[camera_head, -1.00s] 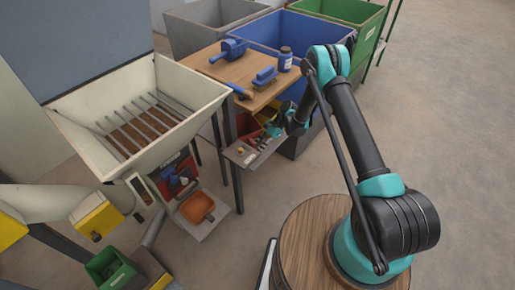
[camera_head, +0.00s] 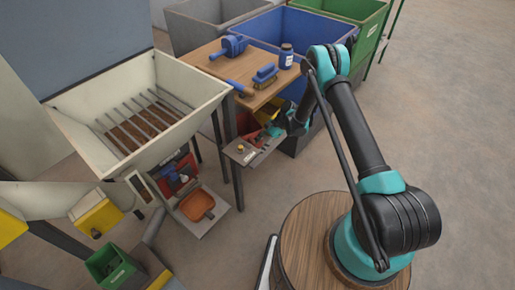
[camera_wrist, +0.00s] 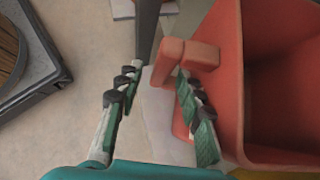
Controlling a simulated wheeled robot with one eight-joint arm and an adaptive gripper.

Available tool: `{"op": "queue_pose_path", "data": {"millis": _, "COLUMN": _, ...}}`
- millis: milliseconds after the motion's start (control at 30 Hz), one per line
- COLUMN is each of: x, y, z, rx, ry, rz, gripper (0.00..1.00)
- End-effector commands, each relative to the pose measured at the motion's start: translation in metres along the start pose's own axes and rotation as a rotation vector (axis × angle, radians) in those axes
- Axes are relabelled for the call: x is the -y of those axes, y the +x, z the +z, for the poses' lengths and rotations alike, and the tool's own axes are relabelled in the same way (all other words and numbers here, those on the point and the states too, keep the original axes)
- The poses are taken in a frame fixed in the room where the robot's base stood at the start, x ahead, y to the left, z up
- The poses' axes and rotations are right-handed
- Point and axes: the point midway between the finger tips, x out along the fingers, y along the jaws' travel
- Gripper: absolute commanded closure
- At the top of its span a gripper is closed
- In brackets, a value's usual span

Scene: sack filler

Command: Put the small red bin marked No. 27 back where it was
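In the wrist view a red bin (camera_wrist: 229,88) stands at the right, with an orange-red handle (camera_wrist: 188,53) sticking out toward the middle. No number is readable on it. My gripper (camera_wrist: 155,115) is open. Its right finger overlaps the handle in the picture, and its left finger is well apart to the left. I cannot tell whether the right finger touches the handle. In the head view my gripper (camera_head: 271,132) is small, at the side of the wooden table (camera_head: 207,62), near a red bin (camera_head: 245,122) below the tabletop. My arm partly hides this area.
A grey ledge (camera_head: 245,156) with a yellow knob sticks out below the table. Blue (camera_head: 315,28) and green (camera_head: 368,42) containers stand behind. Floor right of my arm is clear.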

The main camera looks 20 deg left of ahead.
Motion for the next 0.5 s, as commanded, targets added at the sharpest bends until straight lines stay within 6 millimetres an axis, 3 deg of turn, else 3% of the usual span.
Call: {"op": "queue_pose_path", "data": {"millis": 500, "x": 0.000, "y": -0.093, "z": 0.000, "rx": 0.000, "ry": 0.002, "rz": -0.001, "gripper": 0.63}}
